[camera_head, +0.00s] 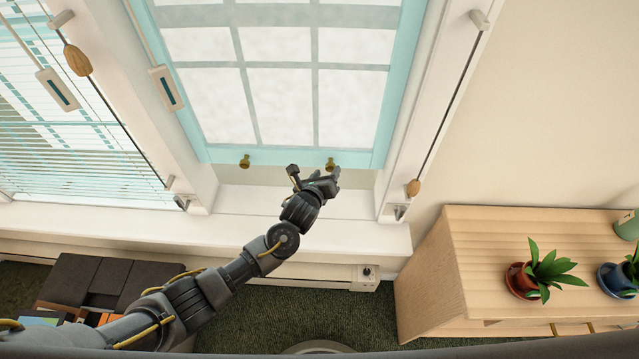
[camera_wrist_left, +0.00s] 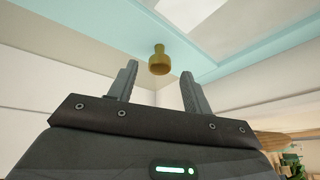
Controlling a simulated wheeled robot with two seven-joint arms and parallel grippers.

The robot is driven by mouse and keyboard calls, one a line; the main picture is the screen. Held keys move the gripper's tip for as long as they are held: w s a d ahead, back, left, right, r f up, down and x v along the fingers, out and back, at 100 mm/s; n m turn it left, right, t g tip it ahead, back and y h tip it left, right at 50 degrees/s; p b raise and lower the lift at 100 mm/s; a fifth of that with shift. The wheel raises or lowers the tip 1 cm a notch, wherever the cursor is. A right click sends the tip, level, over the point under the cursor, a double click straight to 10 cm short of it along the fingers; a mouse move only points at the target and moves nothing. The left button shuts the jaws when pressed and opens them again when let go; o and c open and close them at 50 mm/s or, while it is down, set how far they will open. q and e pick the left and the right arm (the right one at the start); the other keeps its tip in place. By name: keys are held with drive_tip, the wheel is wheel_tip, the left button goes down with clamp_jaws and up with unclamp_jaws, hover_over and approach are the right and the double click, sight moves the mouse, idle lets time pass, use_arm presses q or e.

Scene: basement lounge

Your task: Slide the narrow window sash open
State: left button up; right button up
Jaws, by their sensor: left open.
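The narrow window sash (camera_head: 289,156) has a light blue frame with several frosted panes. A gap shows between its bottom rail and the white sill (camera_head: 250,198). Two brass knobs sit on the bottom rail, a left knob (camera_head: 244,161) and a right knob (camera_head: 330,163). My left gripper (camera_head: 318,172) is at the right knob, below the rail. In the left wrist view the open fingers (camera_wrist_left: 157,85) point up, and a brass knob (camera_wrist_left: 159,61) shows between and beyond their tips. I cannot tell whether they touch it. My right gripper is not in view.
A wider window with blinds (camera_head: 80,170) is at the left. Cords with wooden pulls (camera_head: 77,60) hang beside the windows. A wooden cabinet (camera_head: 470,260) with potted plants (camera_head: 545,270) stands at the right. Dark boxes (camera_head: 100,280) are at the lower left.

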use_arm(q)
drive_tip(key=v, duration=0.8)
drive_tip(key=shift+b, duration=0.3)
